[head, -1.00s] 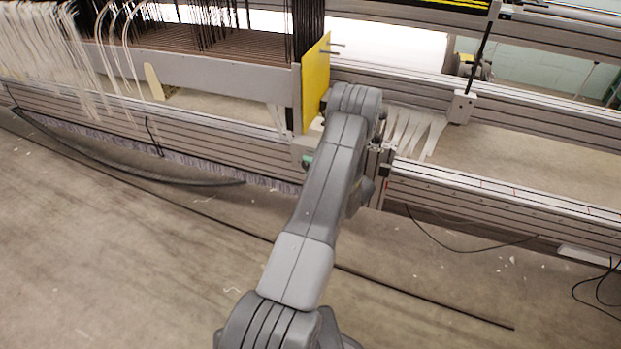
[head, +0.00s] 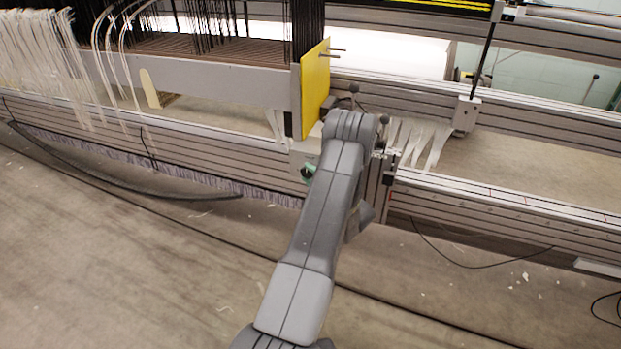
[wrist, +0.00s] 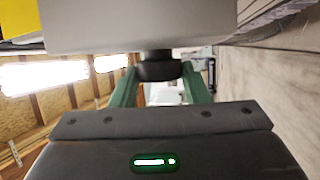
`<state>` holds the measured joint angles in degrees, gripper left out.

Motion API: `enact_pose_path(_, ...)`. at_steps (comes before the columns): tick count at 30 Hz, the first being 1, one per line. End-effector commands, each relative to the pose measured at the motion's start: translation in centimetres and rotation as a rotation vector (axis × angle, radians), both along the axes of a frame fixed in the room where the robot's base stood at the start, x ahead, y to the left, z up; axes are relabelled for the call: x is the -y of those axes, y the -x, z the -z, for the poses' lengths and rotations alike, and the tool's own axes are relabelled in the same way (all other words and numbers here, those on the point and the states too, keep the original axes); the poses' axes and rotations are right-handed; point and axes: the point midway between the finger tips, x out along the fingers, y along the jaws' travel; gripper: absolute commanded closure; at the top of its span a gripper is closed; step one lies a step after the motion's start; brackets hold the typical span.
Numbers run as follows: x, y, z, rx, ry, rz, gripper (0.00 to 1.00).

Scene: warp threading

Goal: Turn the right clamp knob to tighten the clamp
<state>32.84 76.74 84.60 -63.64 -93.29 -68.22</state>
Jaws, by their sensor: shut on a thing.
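The black clamp knob (wrist: 158,69) hangs below a pale grey block (wrist: 140,25) in the wrist view. My gripper (wrist: 160,84) has green fingers, one on each side of the knob, and is shut on it. The knob's far side is hidden. In the head view, only a small green part of my gripper (head: 309,169) shows left of my arm, below the yellow plate (head: 315,90). My arm covers much of the area around it there.
The grey slotted rail (head: 500,205) runs to the right of my arm. Pale strips (head: 420,140) hang behind it. Dark cables lie on the open floor (head: 120,270) in front.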

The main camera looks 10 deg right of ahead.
Motion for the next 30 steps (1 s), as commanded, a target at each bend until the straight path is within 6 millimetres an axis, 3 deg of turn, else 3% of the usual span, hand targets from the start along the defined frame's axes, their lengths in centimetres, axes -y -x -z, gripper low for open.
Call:
enact_pose_path(8,0.1,0.0,0.0,-0.001,0.000,0.003,0.81)
enact_pose_path(9,0.1,0.0,0.0,-0.001,0.000,0.003,0.51)
enact_pose_path(12,0.1,0.0,0.0,0.000,0.000,0.002,0.37)
enact_pose_path(23,0.4,0.5,0.1,0.000,0.000,0.002,0.37)
enact_pose_path(30,2.9,4.1,0.8,-0.002,-0.001,0.006,0.37)
